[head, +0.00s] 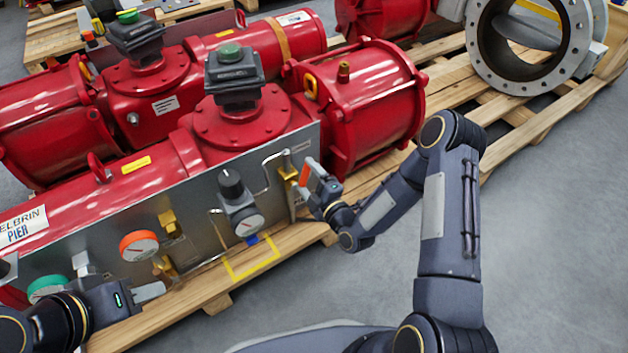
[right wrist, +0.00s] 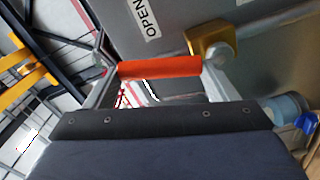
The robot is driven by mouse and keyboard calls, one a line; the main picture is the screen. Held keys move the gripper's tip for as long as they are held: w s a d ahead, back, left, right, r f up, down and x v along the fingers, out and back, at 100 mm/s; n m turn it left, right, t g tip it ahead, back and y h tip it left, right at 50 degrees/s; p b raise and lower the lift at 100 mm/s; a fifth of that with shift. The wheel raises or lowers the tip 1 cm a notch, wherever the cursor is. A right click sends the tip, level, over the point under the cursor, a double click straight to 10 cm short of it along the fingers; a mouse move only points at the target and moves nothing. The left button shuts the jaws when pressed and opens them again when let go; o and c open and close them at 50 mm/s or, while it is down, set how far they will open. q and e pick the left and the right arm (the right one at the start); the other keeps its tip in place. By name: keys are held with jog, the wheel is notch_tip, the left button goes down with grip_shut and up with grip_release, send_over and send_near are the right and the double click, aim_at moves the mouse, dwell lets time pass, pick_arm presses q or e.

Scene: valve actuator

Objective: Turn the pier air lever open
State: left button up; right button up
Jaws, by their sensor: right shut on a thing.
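The lever (head: 305,171) has an orange-red handle and sits on a brass valve (head: 288,174) at the right end of the grey panel (head: 196,219) of the unit marked PIER. My right gripper (head: 313,173) is shut on the lever. In the right wrist view the orange handle (right wrist: 160,67) spans between the two fingers, with the brass fitting (right wrist: 208,40) just beyond. An "OPEN" label (right wrist: 138,18) is on the panel near the handle. My left gripper (head: 149,292) is at the lower left, apart from the lever; its finger gap is not clear.
A black-knobbed regulator with a gauge (head: 247,222), an orange-rimmed gauge (head: 139,245) and a green-rimmed gauge (head: 48,287) line the panel. Thin metal tubing runs close to the lever. The red actuators (head: 243,122) rest on wooden pallets. Grey floor (head: 540,240) is clear at right.

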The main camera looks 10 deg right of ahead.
jog(key=shift+s+a+n+b, duration=0.3)
jog(key=shift+a+n+b, duration=0.45)
jog(key=shift+n, duration=0.65)
jog(key=o, duration=1.4)
jog(key=shift+c, duration=0.2)
jog(key=p+v, duration=0.1)
jog(key=v, duration=0.6)
jog(key=shift+s, duration=0.4)
jog(key=shift+d+r, duration=0.1)
jog(key=shift+r, duration=0.05)
